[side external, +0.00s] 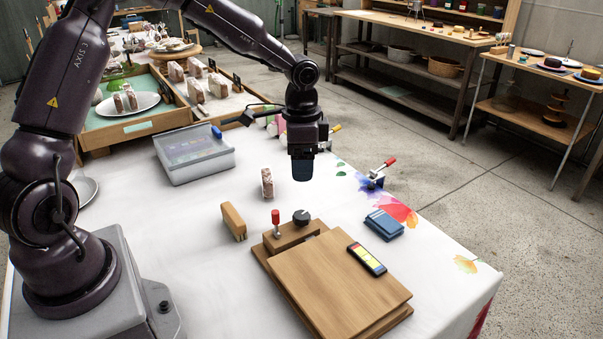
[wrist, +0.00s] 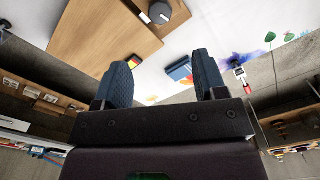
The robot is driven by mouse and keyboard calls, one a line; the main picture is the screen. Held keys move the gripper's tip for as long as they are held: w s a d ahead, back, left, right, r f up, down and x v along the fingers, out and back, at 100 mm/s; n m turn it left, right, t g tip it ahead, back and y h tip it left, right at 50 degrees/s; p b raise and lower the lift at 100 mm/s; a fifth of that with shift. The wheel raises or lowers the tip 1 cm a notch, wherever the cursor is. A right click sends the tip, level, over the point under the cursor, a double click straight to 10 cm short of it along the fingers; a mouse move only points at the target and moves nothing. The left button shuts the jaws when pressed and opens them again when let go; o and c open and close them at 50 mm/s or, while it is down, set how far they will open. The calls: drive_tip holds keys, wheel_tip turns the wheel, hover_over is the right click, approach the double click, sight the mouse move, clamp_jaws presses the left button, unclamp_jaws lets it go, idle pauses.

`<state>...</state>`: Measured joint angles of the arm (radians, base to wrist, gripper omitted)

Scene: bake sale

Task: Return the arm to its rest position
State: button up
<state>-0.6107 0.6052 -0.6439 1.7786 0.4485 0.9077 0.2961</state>
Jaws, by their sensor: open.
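My gripper (side external: 302,172) hangs from my arm above the white table, behind the wooden board. In the wrist view its two dark blue fingers (wrist: 160,85) stand apart with nothing between them. In the side view one finger pad shows at the tip and the other is hidden. A wrapped bar (side external: 267,183) stands upright on the table to the left of and below the gripper in the picture. The gripper and the bar look apart.
A wooden board (side external: 335,275) with a red-topped lever and black knob lies in front. A tan block (side external: 233,222), blue stack (side external: 384,224), red-handled clamp (side external: 376,177) and clear-lidded box (side external: 193,154) surround the gripper. Wooden trays (side external: 137,127) with wrapped bars stand behind left.

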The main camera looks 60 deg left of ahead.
idle(0.3)
drive_tip(key=s+d+r+n+t, duration=0.2)
drive_tip(key=s+r+n, duration=0.1)
drive_tip(key=s+r, duration=0.5)
drive_tip(key=s+d+r+n+t, duration=0.3)
drive_tip(key=s+r, duration=0.5)
drive_tip(key=s, duration=0.5)
drive_tip(key=shift+s+r+t, duration=0.15)
drive_tip(key=shift+s+t, duration=0.15)
drive_tip(key=shift+a, duration=0.1)
idle(0.4)
